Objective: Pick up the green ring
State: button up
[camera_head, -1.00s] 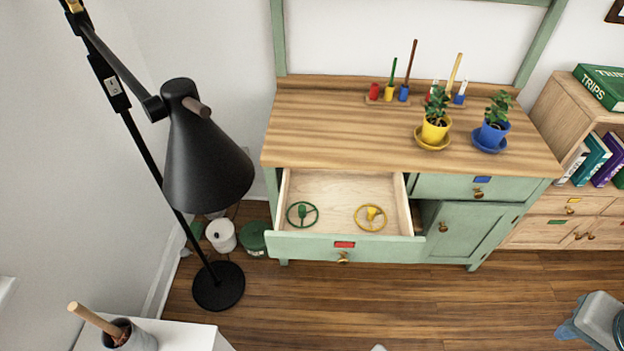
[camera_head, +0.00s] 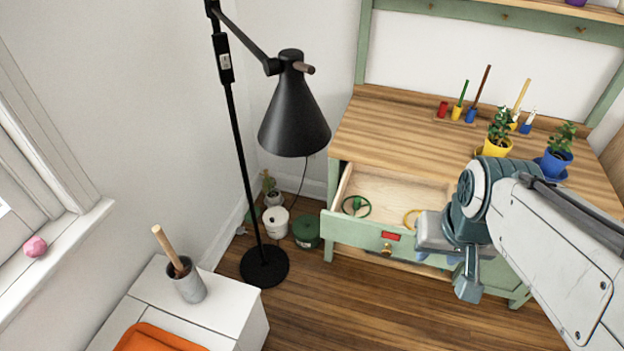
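The green ring (camera_head: 356,206) lies in the left part of the open drawer (camera_head: 347,231) of the green cabinet. It is a thin hoop with a green piece at its middle. A yellow ring (camera_head: 410,217) lies to its right in the same drawer, partly hidden by my arm. My arm reaches in from the right, and its end (camera_head: 467,280) is in front of the drawer's right side, right of the green ring and apart from it. The fingers are not clear, so I cannot tell whether my gripper is open or shut.
A black floor lamp (camera_head: 294,110) stands left of the cabinet, its shade high beside the drawer. A yellow pot (camera_head: 497,148) and a blue pot (camera_head: 553,165) with plants stand on the wooden top (camera_head: 400,130). A white side table (camera_head: 225,312) is at lower left.

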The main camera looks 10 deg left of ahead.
aim_at(358, 199)
jog(key=u, duration=0.35)
jog(key=i, duration=1)
jog(key=z, duration=0.05)
